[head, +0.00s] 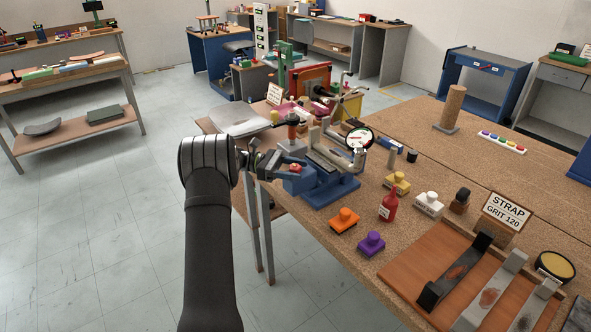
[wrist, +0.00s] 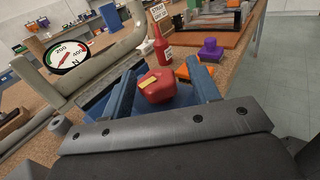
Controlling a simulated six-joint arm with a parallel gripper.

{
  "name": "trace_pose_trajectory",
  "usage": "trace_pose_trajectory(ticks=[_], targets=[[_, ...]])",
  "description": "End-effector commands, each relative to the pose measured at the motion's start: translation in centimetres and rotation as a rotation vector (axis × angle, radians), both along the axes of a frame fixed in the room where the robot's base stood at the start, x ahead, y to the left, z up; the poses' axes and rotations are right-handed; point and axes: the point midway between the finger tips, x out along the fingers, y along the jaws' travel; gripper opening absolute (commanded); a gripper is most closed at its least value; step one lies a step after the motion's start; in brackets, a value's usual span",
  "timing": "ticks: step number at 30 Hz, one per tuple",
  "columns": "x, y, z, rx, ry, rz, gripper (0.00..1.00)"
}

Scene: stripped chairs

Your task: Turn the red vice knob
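The red vice knob (wrist: 157,86), faceted with a yellow mark on top, shows between the two blue fingers of my gripper (wrist: 162,67) in the wrist view. Gaps show on both sides of it, and the fingers are apart. In the head view, the knob (head: 295,168) is a small red spot beside my gripper (head: 283,174). The blue vice (head: 338,190) stands at the table's near left edge. A round force gauge (head: 359,140) with a red needle, marked in N, is on it; it also shows in the wrist view (wrist: 66,54). How deep the fingers reach around the knob is unclear.
An orange block (head: 344,219), a purple block (head: 371,243), a red bottle (head: 389,205) and a yellow block (head: 397,183) stand right of the vice. A strap board (head: 408,275) lies at the front.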

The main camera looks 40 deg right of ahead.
Motion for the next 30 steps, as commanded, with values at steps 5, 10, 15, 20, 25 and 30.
trace_pose_trajectory(ticks=[5, 10, 15, 20, 25, 30], targets=[[0.0, -0.1, 0.0, -0.001, -0.001, 0.0, 0.55], [0.0, -0.1, 0.5, -0.001, -0.002, 0.001, 0.55], [0.0, -0.1, 3.1, -0.003, -0.004, 0.001, 0.55], [-2.0, -0.6, 5.3, 0.0, 0.0, -0.002, 0.55], [-5.0, -1.3, 7.2, 0.0, -0.001, -0.002, 0.55], [-7.9, -2.1, 9.0, -0.002, -0.001, -0.002, 0.55]])
